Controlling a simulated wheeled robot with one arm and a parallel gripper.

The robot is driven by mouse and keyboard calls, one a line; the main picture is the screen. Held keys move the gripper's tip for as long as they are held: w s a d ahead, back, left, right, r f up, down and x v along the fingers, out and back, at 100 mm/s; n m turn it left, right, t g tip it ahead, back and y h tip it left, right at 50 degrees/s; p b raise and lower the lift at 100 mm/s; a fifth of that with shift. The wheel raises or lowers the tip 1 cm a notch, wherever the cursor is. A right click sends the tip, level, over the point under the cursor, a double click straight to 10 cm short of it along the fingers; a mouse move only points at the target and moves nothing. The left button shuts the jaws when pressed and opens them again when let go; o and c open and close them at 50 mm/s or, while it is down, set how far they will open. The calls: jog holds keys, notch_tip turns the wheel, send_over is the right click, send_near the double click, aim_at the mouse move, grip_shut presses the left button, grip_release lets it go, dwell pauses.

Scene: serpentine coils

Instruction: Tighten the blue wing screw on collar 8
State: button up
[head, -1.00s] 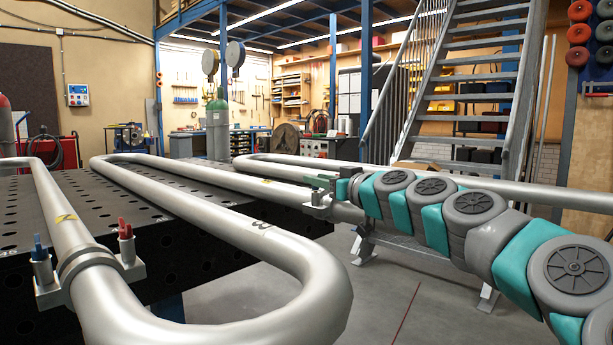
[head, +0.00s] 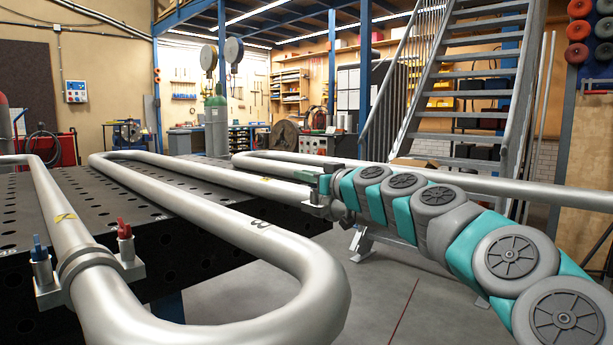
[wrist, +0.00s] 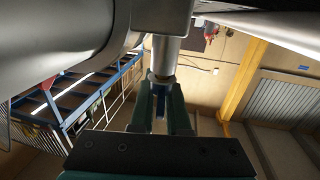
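My gripper (head: 322,184) is at a collar (head: 318,207) on the pipe right of centre in the head view; no number is readable there. In the wrist view, my teal fingers (wrist: 160,92) stand on either side of a small blue wing screw (wrist: 160,98), with hardly any gap showing, so they look shut on it. The screw sits at the end of a light grey post (wrist: 166,56) of the collar. In the head view my fingers hide this screw. A nearer collar (head: 84,262) at the left carries another blue wing screw (head: 38,247) and a red one (head: 124,229).
Thick grey pipe (head: 250,232) snakes in coils over a black perforated table (head: 150,240). A pipe bend fills the front of the head view. My arm reaches in from the right past a long straight pipe (head: 480,185). Open floor (head: 400,290) lies right of the table.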

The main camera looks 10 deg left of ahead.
grip_shut()
dwell(0.4)
jog(key=shift+d+m+t+h, duration=0.1)
jog(key=shift+m+t+h, duration=0.5)
jog(key=shift+h, duration=0.1)
jog(key=shift+w+d+r+m+t+h+p, duration=0.15)
jog(key=shift+m+t+h+p, duration=0.15)
jog(key=shift+m+h+p, duration=0.2)
jog(key=shift+w+d+m+t+h+p, duration=0.1)
jog(key=shift+m+t+h+p, duration=0.25)
jog(key=shift+h, duration=0.25)
jog(key=m+h+p, duration=0.1)
jog(key=h+p, duration=0.1)
jog(key=m+t+h+p, duration=0.1)
jog(key=p, duration=0.1)
jog(key=shift+w+d+m+h, duration=0.1)
jog(key=shift+d+m+h, duration=0.15)
jog(key=shift+d+h, duration=0.15)
jog(key=shift+m+t+h+p, duration=0.35)
jog(key=shift+m+h+p, duration=0.05)
jog(key=shift+h, duration=0.2)
jog(key=shift+o, duration=2.1)
grip_release()
